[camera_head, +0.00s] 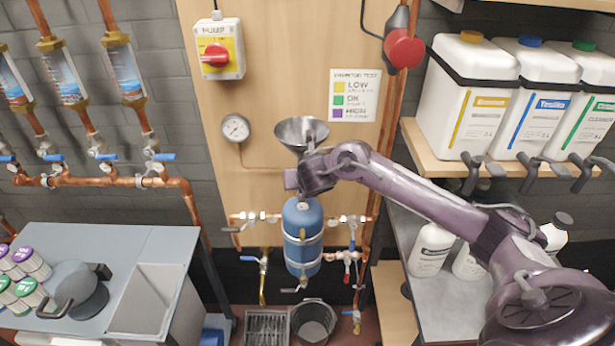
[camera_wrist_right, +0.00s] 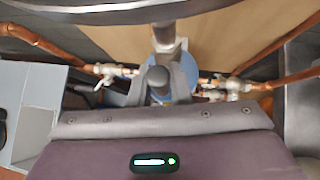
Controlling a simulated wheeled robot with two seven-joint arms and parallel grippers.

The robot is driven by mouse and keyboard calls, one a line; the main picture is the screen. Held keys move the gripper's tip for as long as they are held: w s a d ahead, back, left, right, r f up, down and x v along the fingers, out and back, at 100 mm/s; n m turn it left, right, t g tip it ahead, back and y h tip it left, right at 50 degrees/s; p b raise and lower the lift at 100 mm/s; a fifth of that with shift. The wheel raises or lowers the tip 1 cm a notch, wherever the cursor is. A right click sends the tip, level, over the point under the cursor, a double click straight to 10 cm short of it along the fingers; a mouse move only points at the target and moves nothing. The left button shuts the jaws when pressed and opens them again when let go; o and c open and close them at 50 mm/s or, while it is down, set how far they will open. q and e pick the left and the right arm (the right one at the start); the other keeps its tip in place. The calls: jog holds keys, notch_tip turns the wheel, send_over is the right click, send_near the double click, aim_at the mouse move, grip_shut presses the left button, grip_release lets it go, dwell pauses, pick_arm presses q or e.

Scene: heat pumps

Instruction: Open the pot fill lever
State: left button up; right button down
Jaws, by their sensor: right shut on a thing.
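The blue pot (camera_head: 302,240) stands upright against the wooden panel, with a metal funnel (camera_head: 301,131) above it. In the right wrist view the funnel (camera_wrist_right: 90,13) crosses the top, and its stem (camera_wrist_right: 165,38) runs down to a pale fitting above the blue pot (camera_wrist_right: 184,78). My right gripper (camera_head: 291,180) is just below the funnel, in front of the fitting. It is shut on the pot fill lever, which the gripper mostly hides. In the right wrist view the right gripper (camera_wrist_right: 158,80) is at the fitting. The lever's angle cannot be told. My left gripper is not in view.
Copper pipes with valves (camera_head: 347,219) flank the pot. A gauge (camera_head: 236,128) and a red pump switch (camera_head: 216,55) are on the panel. A black bucket (camera_head: 313,322) and a grate (camera_head: 266,328) are below. White canisters (camera_head: 468,92) stand on the right shelf.

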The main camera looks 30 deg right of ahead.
jog(key=shift+a+f, duration=0.1)
jog(key=shift+a, duration=0.1)
dwell(0.4)
jog(key=c, duration=1.3)
grip_release()
jog(key=shift+w, duration=0.15)
jog(key=shift+c, duration=0.2)
jog(key=p+v, duration=0.2)
jog(key=v, duration=0.5)
jog(key=shift+a+r, duration=0.25)
jog(key=shift+r, duration=0.1)
